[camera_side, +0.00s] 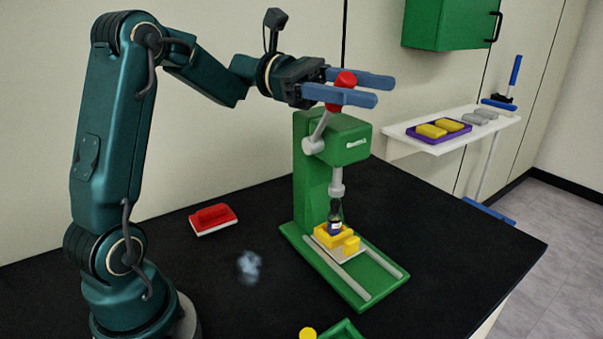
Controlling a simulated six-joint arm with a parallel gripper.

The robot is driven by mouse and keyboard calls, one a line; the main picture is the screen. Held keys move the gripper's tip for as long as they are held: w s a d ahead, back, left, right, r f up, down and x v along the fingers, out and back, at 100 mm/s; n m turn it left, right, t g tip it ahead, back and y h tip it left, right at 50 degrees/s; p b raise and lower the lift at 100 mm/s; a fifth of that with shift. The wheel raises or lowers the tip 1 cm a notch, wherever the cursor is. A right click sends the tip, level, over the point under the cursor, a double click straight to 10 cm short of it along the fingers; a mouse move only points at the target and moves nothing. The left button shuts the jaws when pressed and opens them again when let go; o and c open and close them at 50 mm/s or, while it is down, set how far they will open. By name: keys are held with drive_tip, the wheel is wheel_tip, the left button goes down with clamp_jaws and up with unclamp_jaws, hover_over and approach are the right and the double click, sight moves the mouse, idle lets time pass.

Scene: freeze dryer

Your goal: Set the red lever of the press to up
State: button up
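The green press (318,176) stands on the black table. Its lever has a grey arm (319,131) and a red knob (345,80); the lever points up and to the right from its pivot on the press head. My gripper (370,90) is at the knob, with its two blue fingers spread apart. The red knob shows between the fingers, and I cannot tell whether either one touches it. Under the press's grey ram (337,185) a small dark vial (335,215) stands upright on a yellow block (330,237).
A red-and-white brush-like block (213,219) and a bluish blurry patch (249,265) lie left of the press. A green object (345,332) and a yellow piece (307,333) are at the front edge. A white shelf (410,147) with a purple tray (412,134) is at right, below a green cabinet (440,25).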

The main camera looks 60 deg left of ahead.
clamp_jaws()
idle(1.2)
